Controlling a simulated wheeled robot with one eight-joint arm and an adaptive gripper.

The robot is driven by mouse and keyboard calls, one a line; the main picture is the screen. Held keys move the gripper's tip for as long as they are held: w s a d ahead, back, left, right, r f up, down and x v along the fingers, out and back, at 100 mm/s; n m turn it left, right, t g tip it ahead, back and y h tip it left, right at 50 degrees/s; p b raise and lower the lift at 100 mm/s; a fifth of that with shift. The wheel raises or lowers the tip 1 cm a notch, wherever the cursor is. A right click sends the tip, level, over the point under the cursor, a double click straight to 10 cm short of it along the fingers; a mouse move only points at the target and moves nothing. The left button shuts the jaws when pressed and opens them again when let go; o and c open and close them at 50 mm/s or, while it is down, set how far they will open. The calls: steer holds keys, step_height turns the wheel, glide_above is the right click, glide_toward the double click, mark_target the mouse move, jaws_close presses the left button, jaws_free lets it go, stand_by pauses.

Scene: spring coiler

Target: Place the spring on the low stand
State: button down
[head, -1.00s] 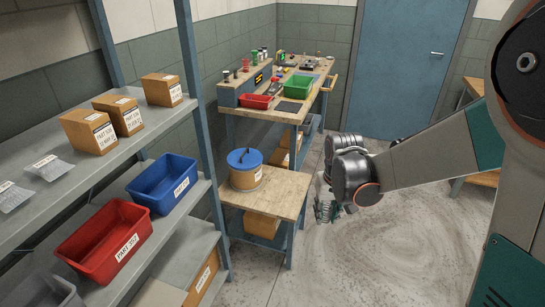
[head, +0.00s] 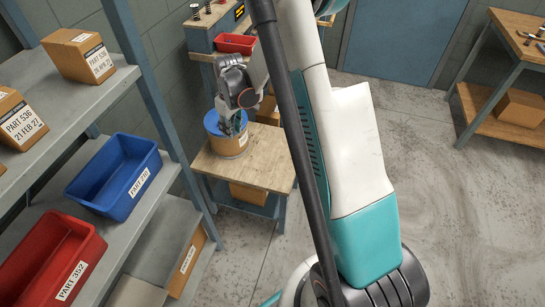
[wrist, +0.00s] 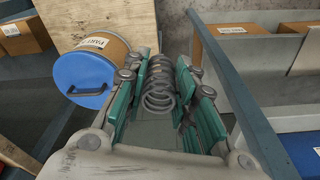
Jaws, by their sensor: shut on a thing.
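The spring (wrist: 159,88) is a grey metal coil. In the wrist view it sits between the green finger pads of my gripper (wrist: 166,92), which is shut on it. In the head view my gripper (head: 232,127) points down and overlaps the blue-lidded drum; the spring cannot be made out clearly there. The low stand (head: 262,172) has a wooden top and blue legs, with the drum (head: 229,147) at its back left. In the wrist view the stand's top (wrist: 110,18) shows beyond the drum (wrist: 112,50), and the spring is to the drum's right.
A grey shelf rack with a blue bin (head: 112,180) and a red bin (head: 50,258) stands close on the left. Its blue post (wrist: 228,70) is near my gripper in the wrist view. A workbench with a red tray (head: 236,43) is behind. The stand's front and right top is clear.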

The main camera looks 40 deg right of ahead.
steer(key=w+d+f+n+b, duration=0.2)
steer(key=w+d+f+n, duration=0.15)
steer(key=d+f, duration=0.85)
steer(key=b, duration=0.5)
glide_above(255, 171)
steer(key=shift+y, duration=0.4)
steer(key=f, duration=1.7)
steer(key=shift+s+d, duration=0.15)
steer(key=shift+d, duration=0.15)
steer(key=shift+f+b, duration=0.85)
steer(key=shift+f, duration=1.7)
steer(key=shift+f, duration=0.1)
steer(key=c, duration=1.3)
jaws_free()
steer(key=r+p, duration=0.1)
steer(key=r, duration=0.3)
steer(key=s+r+p, duration=0.1)
steer(key=r, duration=0.3)
steer(key=d+r+p, duration=0.1)
steer(key=r+p, duration=0.1)
steer(key=r, duration=0.2)
steer(key=shift+s, duration=0.2)
steer(key=shift+r, duration=0.1)
